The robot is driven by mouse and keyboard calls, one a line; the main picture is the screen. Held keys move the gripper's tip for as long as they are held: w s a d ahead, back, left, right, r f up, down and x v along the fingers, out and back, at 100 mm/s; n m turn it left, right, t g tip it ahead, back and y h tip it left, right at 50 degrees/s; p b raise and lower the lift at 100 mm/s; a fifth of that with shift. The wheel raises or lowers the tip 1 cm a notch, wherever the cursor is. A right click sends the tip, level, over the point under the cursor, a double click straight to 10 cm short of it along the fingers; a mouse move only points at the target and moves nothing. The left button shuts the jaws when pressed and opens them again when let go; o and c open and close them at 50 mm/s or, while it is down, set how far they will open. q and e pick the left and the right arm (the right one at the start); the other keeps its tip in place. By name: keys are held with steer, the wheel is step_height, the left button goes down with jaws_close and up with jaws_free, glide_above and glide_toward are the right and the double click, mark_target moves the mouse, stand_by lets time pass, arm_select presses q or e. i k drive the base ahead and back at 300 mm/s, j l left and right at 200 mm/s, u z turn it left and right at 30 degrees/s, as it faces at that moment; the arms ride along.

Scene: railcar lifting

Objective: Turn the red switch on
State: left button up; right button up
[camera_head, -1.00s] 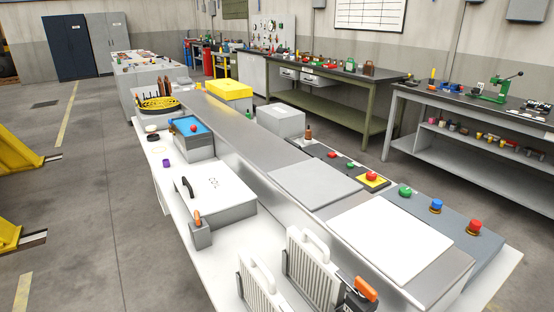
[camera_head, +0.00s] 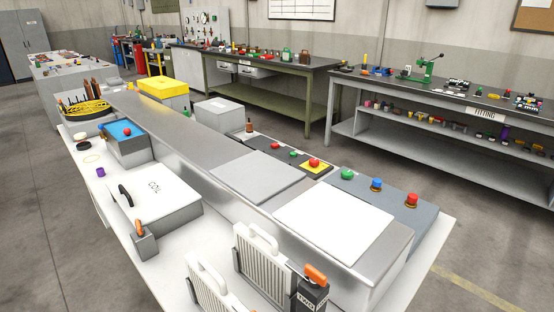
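Several red or orange-red controls show, and I cannot tell which one is the red switch. A red push button (camera_head: 411,199) stands at the right end of the grey-blue panel (camera_head: 386,208). A red button on a yellow plate (camera_head: 314,163) and a small red button (camera_head: 275,146) sit on the dark panel further left. A red knob (camera_head: 127,131) sits on a blue-topped box (camera_head: 128,145). Orange-red handles top a small grey box (camera_head: 144,241) and a dark switch box (camera_head: 313,294) at the front. Neither of my grippers is in view.
A white workbench (camera_head: 100,199) carries a white-lidded box (camera_head: 154,196) with a black handle and two ribbed white units with handles (camera_head: 262,262). A blue button (camera_head: 376,184) and a green button (camera_head: 347,174) share the grey-blue panel. Floor is clear at right (camera_head: 490,240).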

mark_target(313, 162)
steer(key=l+z, duration=0.15)
steer(key=z, duration=0.3)
steer(key=l+z, duration=0.15)
steer(key=z, duration=0.25)
steer(key=i+l+z, duration=0.2)
steer(key=i+l, duration=0.35)
steer(key=i+l+z, duration=0.2)
steer(key=i+l, duration=0.3)
steer(key=i+l+z, duration=0.15)
steer(key=i+l, duration=0.25)
steer(key=i, duration=0.25)
steer(key=i+u, duration=0.1)
steer(key=i, duration=0.5)
steer(key=i+l+u, duration=0.1)
steer(key=i, duration=0.45)
steer(key=i+l+u, duration=0.1)
steer(key=i, duration=0.5)
steer(key=i+u, duration=0.2)
steer(key=u, duration=0.25)
steer(key=i+u, duration=0.2)
steer(key=u, duration=0.25)
steer(key=i+l+u, duration=0.15)
steer(key=u, duration=0.3)
steer(key=i+l+u, duration=0.15)
steer(key=u, duration=0.35)
